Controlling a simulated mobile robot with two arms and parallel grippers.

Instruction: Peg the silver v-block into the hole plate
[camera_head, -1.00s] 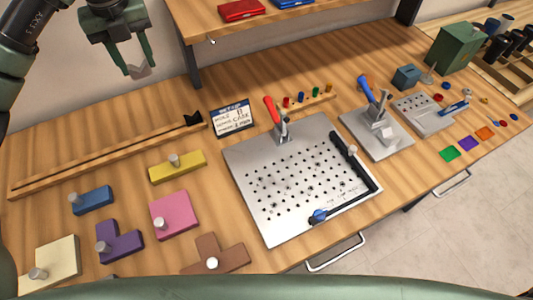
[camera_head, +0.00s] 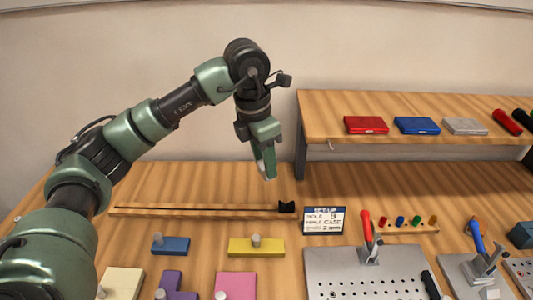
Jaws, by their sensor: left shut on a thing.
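My left gripper (camera_head: 265,168) is high above the back of the bench, left of the shelf, with its fingers pointing down. It is shut on the silver v-block, which the fingers now hide almost wholly. The hole plate (camera_head: 322,260) is a grey metal plate with rows of small holes, at the bottom of the view, to the right of the gripper and well below it. Its near part is cut off by the frame. A red-handled clamp (camera_head: 368,240) stands at its back edge. My right gripper is not in view.
A setup card (camera_head: 324,220) stands behind the plate, beside a long wooden rail (camera_head: 200,211). Knobbed blue (camera_head: 171,246), yellow (camera_head: 257,247) and pink (camera_head: 236,285) blocks lie at the left. The raised shelf (camera_head: 400,105) bears red, blue and grey cases.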

